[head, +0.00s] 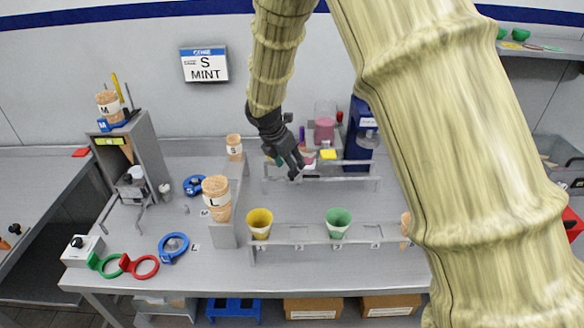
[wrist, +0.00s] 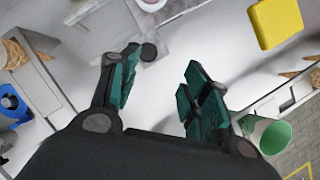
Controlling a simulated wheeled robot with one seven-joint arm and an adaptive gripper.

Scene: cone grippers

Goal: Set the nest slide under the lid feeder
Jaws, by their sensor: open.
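My gripper (head: 296,168) hangs over the back middle of the bench, near the low rear rail. In the wrist view my gripper (wrist: 162,88) is open, with teal pads apart and nothing between them. A grey upright station (head: 150,155) stands at the left of the bench, with a cone stack marked M on top and a white round part low in front; it may be the lid feeder, but I cannot tell for certain. A small knobbed part (head: 165,188) sits beside its base. I cannot say which part is the nest slide.
A yellow cup (head: 260,222) and a green cup (head: 338,222) sit in the front rack (head: 310,243). Blue, green and red rings (head: 145,267) lie front left. A yellow block (wrist: 275,22) is near my gripper.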

